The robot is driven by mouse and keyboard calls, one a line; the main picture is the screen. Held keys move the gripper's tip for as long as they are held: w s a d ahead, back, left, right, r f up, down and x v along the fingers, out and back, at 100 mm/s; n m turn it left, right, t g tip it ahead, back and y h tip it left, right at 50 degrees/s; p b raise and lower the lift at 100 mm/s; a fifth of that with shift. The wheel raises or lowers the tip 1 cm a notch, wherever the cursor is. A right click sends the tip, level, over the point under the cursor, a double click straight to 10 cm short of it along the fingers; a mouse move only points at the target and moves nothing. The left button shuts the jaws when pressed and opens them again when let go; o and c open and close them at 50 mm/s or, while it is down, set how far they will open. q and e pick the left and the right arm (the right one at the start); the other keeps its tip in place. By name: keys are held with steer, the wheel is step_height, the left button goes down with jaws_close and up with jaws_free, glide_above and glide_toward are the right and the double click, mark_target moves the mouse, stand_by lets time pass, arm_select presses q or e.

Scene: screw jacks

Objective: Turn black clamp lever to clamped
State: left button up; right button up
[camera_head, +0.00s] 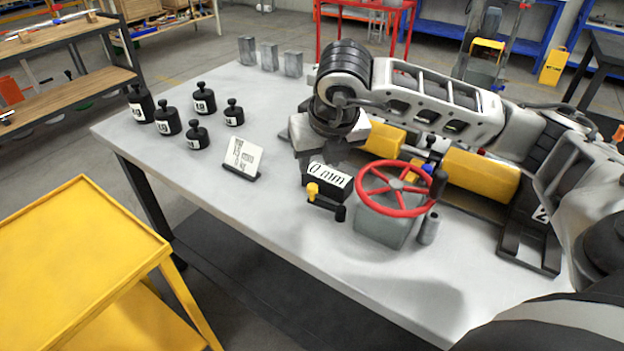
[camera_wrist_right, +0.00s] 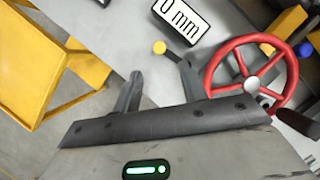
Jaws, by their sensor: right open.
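A short black lever (camera_head: 326,203) with a yellow knob at its left end and a dark upright end piece projects at the front of the jack, below the "0 mm" display (camera_head: 328,180). In the right wrist view the lever (camera_wrist_right: 173,54) and knob show just beyond the right-hand fingertip, which hides its far end. I cannot tell whether they touch. A red handwheel (camera_head: 394,188) with a dark handle (camera_head: 438,184) sits on a grey block. My right gripper (camera_wrist_right: 159,76) is open and empty; in the head view its hand is behind the display. My left gripper is out of view.
Yellow cylinders (camera_head: 482,176) lie behind the handwheel. Several black weights (camera_head: 168,118), a small sign (camera_head: 243,157) and grey blocks (camera_head: 270,56) stand on the table (camera_head: 290,240). A yellow cart (camera_head: 75,250) is at the left. The table's front left is clear.

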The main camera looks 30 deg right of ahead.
mark_target(315, 186)
steer(key=x, duration=0.9)
steer(key=shift+w+f+p, duration=0.15)
steer(key=shift+f+p, duration=0.15)
jaws_close()
steer(key=shift+w+d+f+m+b, duration=0.15)
steer(key=shift+d+f+m+b, duration=0.1)
steer(key=shift+m+b, duration=0.4)
steer(key=shift+d+r+h, duration=0.1)
steer(key=shift+r+h, duration=0.05)
steer(key=shift+h, duration=0.15)
steer(key=shift+r, duration=0.15)
jaws_free()
